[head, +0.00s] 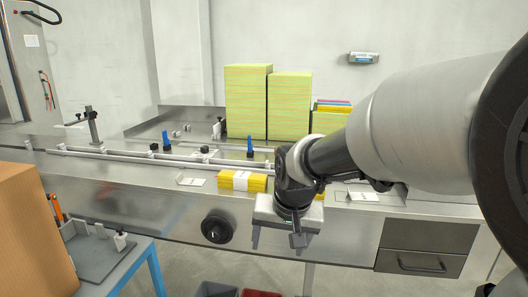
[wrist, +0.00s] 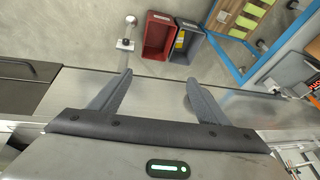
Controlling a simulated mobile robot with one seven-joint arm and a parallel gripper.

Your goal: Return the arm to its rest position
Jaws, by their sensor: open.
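My gripper (head: 297,241) hangs pointing down at the front edge of the steel machine bench (head: 165,196), right of centre in the head view. In the wrist view my gripper (wrist: 160,78) has its two grey fingers spread wide, with nothing between them. Below the fingertips are the bench edge and the grey floor. A yellow banded cloth bundle (head: 238,182) lies on the bench just left of my gripper, apart from it. My arm reaches in from the right and hides part of the bench.
Tall yellow-green cloth stacks (head: 246,102) stand at the back. A cardboard box (head: 35,230) and a blue-framed table (head: 140,262) are at the left. A red bin (wrist: 157,36) and a grey bin (wrist: 184,45) stand on the floor. A black knob (head: 217,227) juts from the bench front.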

